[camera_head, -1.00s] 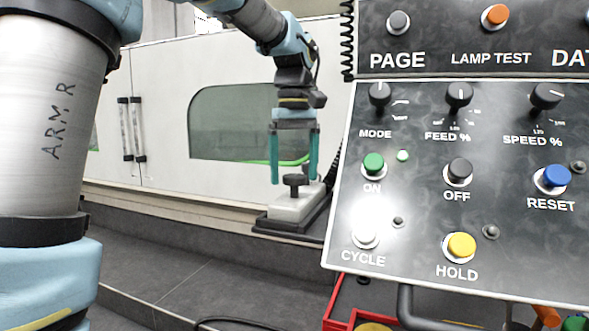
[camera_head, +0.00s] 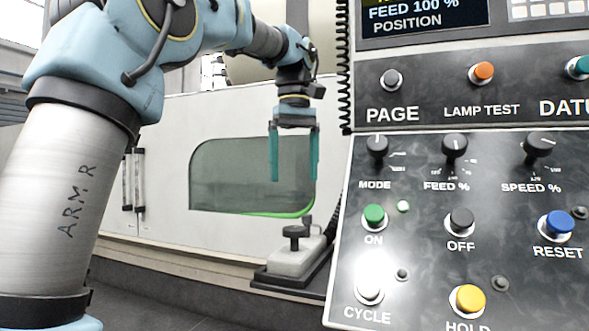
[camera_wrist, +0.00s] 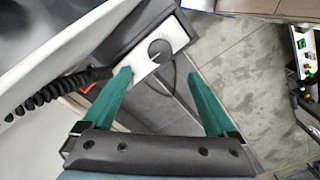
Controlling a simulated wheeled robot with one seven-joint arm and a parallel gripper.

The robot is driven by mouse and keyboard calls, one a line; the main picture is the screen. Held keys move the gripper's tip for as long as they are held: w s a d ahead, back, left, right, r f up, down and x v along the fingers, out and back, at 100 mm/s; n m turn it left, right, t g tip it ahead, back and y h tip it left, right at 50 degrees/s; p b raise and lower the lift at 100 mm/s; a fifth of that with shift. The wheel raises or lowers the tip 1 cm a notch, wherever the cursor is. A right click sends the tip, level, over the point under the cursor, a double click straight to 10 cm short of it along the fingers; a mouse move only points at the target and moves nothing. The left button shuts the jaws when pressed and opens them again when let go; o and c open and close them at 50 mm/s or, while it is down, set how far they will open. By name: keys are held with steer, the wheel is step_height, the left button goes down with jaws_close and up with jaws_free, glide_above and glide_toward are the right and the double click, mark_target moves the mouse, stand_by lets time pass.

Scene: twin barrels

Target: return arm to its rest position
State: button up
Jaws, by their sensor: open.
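My gripper (camera_head: 293,153) hangs from my arm with its two teal fingers pointing down, apart and empty. In the head view it is in front of the white machine's window, above a small pale block with a black knob (camera_head: 296,236). There is a clear gap between the fingertips and the knob. In the wrist view my gripper (camera_wrist: 160,74) shows both fingers spread, with the knobbed block (camera_wrist: 157,55) beyond and below them. Nothing is between the fingers.
A control panel (camera_head: 425,262) with buttons and dials fills the right side, close to my gripper. A black coiled cord (camera_head: 345,75) hangs at its left edge. The white machine (camera_head: 170,190) with a dark window (camera_head: 240,170) stands behind. Grey floor tiles (camera_wrist: 240,75) show below.

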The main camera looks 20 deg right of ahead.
stand_by(0.4)
steer(key=w+a+f+b, duration=0.1)
steer(key=w+a+f, duration=0.2)
steer(key=a+f, duration=0.55)
steer(key=w+a+f+b, duration=0.1)
steer(key=w+a+f, duration=0.3)
steer(key=f, duration=0.8)
steer(key=s+a+f, duration=0.5)
steer(key=a+f, duration=0.3)
steer(key=f, duration=0.1)
steer(key=s+a+f+m+t+b, duration=0.1)
steer(key=s+a+f, duration=0.5)
steer(key=a+f, duration=0.3)
steer(key=shift+s+a+f+m+t+b, duration=0.15)
steer(key=shift+s+a+m+t+b, duration=0.1)
steer(key=shift+s+m+t+b, duration=0.05)
